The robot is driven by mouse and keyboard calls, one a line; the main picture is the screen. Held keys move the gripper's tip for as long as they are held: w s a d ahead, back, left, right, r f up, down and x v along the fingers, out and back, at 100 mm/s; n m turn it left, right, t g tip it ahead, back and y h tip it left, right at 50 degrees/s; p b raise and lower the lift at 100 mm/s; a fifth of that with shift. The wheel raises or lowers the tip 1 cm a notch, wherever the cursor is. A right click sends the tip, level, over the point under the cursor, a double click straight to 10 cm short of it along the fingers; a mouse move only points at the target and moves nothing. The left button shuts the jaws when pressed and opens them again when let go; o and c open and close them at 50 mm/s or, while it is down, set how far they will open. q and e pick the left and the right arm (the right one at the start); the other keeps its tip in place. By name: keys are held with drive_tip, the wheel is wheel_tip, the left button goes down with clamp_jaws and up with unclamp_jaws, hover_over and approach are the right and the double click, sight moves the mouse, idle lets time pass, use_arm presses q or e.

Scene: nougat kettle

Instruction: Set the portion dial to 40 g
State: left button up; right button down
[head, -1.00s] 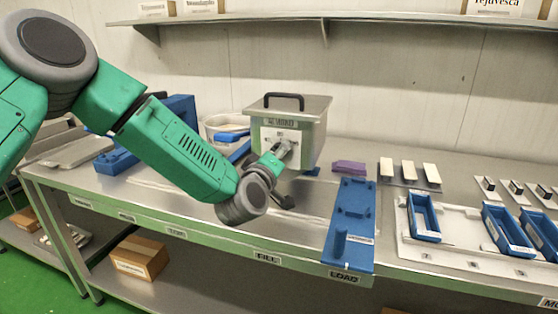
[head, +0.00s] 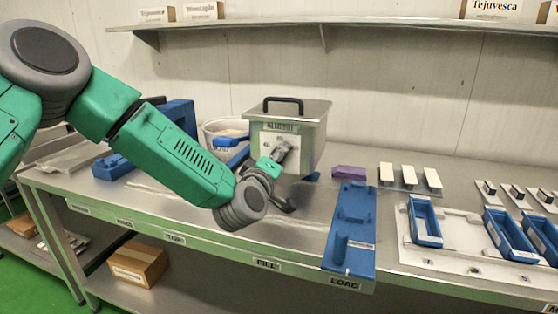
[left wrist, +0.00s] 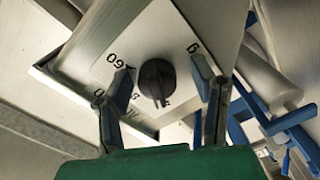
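The kettle (head: 311,142) is a square metal box with a black-handled lid, standing at the back of the bench. Its white front panel shows in the left wrist view (left wrist: 142,40), with a black round dial (left wrist: 156,82) on it. Printed marks surround the dial; "60" and a "g" are legible, others are partly hidden by a finger. I cannot tell for certain which mark the dial points to. My left gripper (left wrist: 161,76) is open, one finger on each side of the dial, with visible gaps. In the head view my left gripper (head: 283,152) is at the kettle's front. My right gripper is not in view.
A blue fixture (head: 349,225) stands right of the kettle by the LOAD label, with a purple block (head: 349,172) behind it. Blue trays (head: 425,220) and white-topped pieces lie farther right. A round white tub (head: 224,128) stands left of the kettle. A shelf (head: 360,20) runs above.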

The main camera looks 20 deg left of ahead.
use_arm(q)
drive_tip(key=s, duration=1.2)
drive_tip(key=shift+a, duration=0.25)
drive_tip(key=s+f+m+g+h, duration=0.1)
drive_tip(key=s+f+m+g, duration=0.35)
drive_tip(key=s+f, duration=0.6)
drive_tip(key=s+f+m+g+h, duration=0.1)
drive_tip(key=s+f+m+g, duration=0.3)
drive_tip(key=f, duration=1.2)
drive_tip(key=s+a+f+m+g+y, duration=0.1)
drive_tip(key=s+a+f+g, duration=0.1)
drive_tip(key=s, duration=0.5)
drive_tip(key=s+a+f+m+g, duration=0.1)
drive_tip(key=s+a+f+g, duration=0.2)
drive_tip(key=s, duration=0.4)
drive_tip(key=s+a+f+m+g+y, duration=0.1)
drive_tip(key=s+a+f+m+g, duration=0.1)
drive_tip(key=s+a+f+g, duration=0.1)
drive_tip(key=s+f+g, duration=0.1)
drive_tip(key=s+f, duration=0.1)
drive_tip(key=s, duration=0.1)
drive_tip(key=shift+s+y, duration=0.3)
drive_tip(key=shift+s, duration=0.1)
drive_tip(key=shift+a, duration=0.1)
